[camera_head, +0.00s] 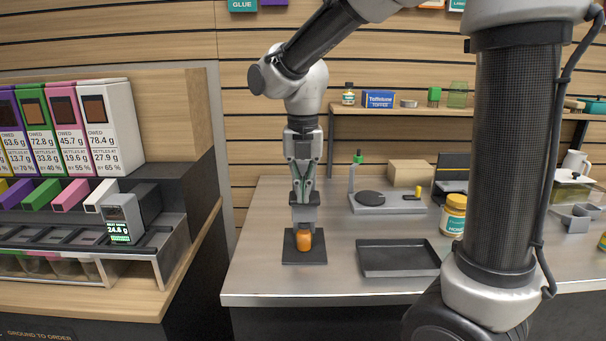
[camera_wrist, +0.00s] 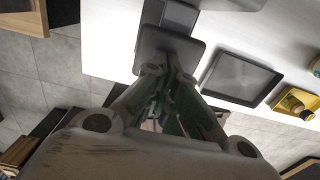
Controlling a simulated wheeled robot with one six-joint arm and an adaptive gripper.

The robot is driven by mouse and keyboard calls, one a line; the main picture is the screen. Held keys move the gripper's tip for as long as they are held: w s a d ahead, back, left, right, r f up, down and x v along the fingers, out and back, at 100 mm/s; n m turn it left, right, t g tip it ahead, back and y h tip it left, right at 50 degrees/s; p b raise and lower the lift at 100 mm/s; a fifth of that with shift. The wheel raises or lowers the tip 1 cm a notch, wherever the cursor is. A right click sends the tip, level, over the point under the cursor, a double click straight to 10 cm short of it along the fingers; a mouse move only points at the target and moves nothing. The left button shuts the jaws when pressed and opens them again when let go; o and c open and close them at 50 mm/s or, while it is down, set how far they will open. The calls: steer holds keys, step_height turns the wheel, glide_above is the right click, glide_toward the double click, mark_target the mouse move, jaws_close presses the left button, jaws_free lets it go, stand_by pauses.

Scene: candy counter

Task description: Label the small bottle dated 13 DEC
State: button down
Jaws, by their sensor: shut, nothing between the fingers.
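My gripper (camera_head: 303,192) points straight down over the steel counter, fingers closed and empty; the closed fingers also show in the wrist view (camera_wrist: 165,105). Right below it is a grey block-like device (camera_head: 304,213), with a small orange object (camera_head: 304,240) at its front, on a dark square plate (camera_head: 290,256). I cannot tell whether the fingers touch the device. No date reading 13 DEC is legible on any bottle.
An empty dark tray (camera_head: 399,271) lies to the right of the plate. A yellow-capped honey jar (camera_head: 453,216) stands farther right. A grey base with a round dark pad (camera_head: 370,198) is behind the tray. Candy dispensers (camera_head: 110,120) fill the left. The counter's front left is clear.

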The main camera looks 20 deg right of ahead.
steer(key=shift+s+f, duration=0.1)
steer(key=shift+f, duration=0.45)
steer(key=shift+s+f, duration=0.1)
